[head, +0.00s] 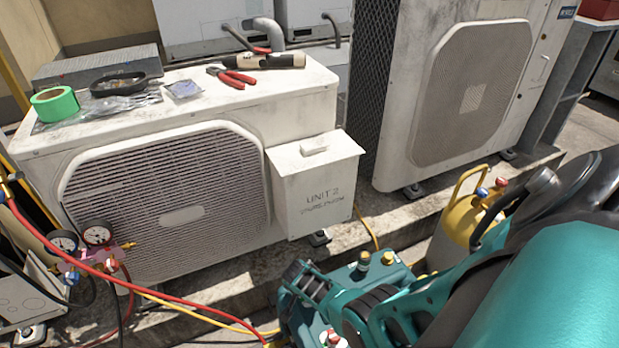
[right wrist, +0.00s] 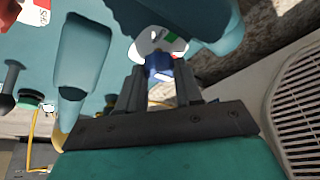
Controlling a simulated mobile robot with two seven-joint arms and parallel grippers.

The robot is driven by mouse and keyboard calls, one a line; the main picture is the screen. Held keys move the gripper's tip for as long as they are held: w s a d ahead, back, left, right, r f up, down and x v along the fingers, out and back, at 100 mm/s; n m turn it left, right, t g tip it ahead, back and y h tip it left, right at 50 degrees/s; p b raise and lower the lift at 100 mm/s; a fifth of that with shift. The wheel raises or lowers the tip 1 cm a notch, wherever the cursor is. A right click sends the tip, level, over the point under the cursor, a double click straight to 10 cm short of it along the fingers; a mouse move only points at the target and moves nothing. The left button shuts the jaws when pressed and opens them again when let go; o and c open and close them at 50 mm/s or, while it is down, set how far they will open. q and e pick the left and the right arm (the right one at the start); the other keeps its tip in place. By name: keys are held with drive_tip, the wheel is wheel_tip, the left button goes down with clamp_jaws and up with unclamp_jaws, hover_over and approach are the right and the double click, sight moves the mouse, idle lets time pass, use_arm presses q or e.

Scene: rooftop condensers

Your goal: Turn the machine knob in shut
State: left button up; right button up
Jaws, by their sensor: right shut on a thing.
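The teal machine (head: 392,274) stands low at the front in the head view, partly covered by my right arm. In the right wrist view its teal housing (right wrist: 40,50) fills the upper left. A blue knob (right wrist: 158,64) sits there in front of a white plate (right wrist: 150,42) with a green mark. My right gripper (right wrist: 159,74) has its two dark fingers on either side of the blue knob and is shut on it. Any marking showing the knob's position is too small to read. In the head view I cannot make out the knob or the fingertips clearly. My left gripper is not in view.
A white condenser (head: 170,215) with tape and pliers on top stands behind the machine. A taller condenser (head: 470,95) is at the right. A yellow cylinder (head: 455,232) stands beside my right arm. Red and yellow hoses run from the gauges (head: 96,234) across the front.

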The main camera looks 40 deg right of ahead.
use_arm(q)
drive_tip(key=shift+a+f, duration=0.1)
use_arm(e)
drive_tip(key=o, duration=1)
drive_tip(key=shift+o, duration=0.2)
use_arm(q)
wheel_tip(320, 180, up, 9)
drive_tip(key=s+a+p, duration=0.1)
drive_tip(key=p, duration=1.1)
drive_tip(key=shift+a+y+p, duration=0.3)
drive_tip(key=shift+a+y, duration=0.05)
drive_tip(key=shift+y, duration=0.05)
use_arm(e)
drive_tip(key=v, duration=1.2)
drive_tip(key=shift+a+r, duration=0.15)
drive_tip(key=shift+r, duration=0.2)
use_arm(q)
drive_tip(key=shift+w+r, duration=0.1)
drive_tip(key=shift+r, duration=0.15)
